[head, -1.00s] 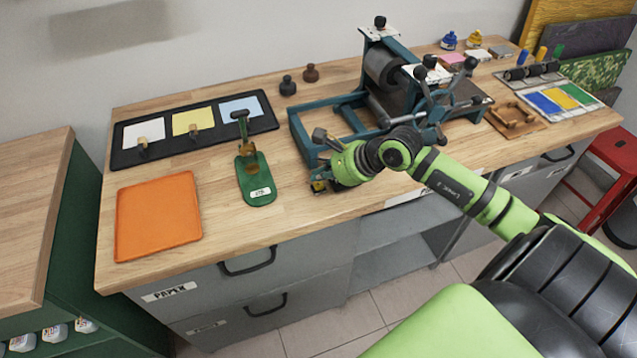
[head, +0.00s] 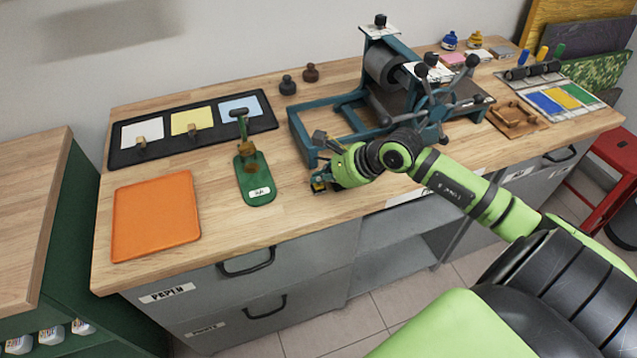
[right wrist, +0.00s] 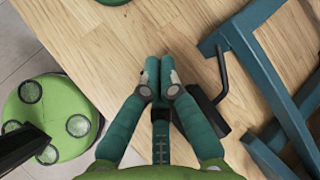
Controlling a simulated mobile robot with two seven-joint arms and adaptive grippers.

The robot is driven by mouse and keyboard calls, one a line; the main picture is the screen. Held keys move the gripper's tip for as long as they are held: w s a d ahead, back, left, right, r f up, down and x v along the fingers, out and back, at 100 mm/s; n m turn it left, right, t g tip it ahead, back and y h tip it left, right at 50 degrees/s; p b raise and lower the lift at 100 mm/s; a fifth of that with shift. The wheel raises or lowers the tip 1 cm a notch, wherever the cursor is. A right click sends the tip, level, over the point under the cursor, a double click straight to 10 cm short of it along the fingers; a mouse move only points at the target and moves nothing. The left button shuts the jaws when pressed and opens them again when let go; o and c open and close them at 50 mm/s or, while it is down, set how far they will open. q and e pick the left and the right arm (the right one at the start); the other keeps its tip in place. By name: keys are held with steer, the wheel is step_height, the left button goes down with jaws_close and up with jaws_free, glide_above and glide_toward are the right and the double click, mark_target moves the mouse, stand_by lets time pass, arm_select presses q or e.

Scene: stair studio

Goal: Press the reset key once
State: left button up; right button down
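I cannot make out a key marked reset in either view. My right gripper (head: 320,184) is low over the front part of the wooden worktop, left of the press's blue frame. In the right wrist view its two teal fingers (right wrist: 158,66) lie side by side with their tips together, and nothing shows between them. A dark box with a thin bent lever (right wrist: 204,112) is close beside the fingers, partly hidden by them. The blue press frame (right wrist: 262,75) is to its right. My left gripper is not in view.
A green lever tool (head: 256,180) with a white label and an orange tray (head: 155,217) are to the left on the worktop. The roller press (head: 385,75) stands behind my right gripper. A black tray (head: 190,142) holds coloured sheets. Worktop between green tool and gripper is clear.

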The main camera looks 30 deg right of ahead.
mark_target(321, 186)
steer(key=shift+f+b, duration=0.4)
steer(key=shift+r, duration=0.1)
stand_by(0.6)
steer(key=shift+r+p, duration=0.45)
steer(key=shift+r, duration=0.35)
steer(key=shift+r+p, duration=1.35)
steer(key=shift+r, duration=1.15)
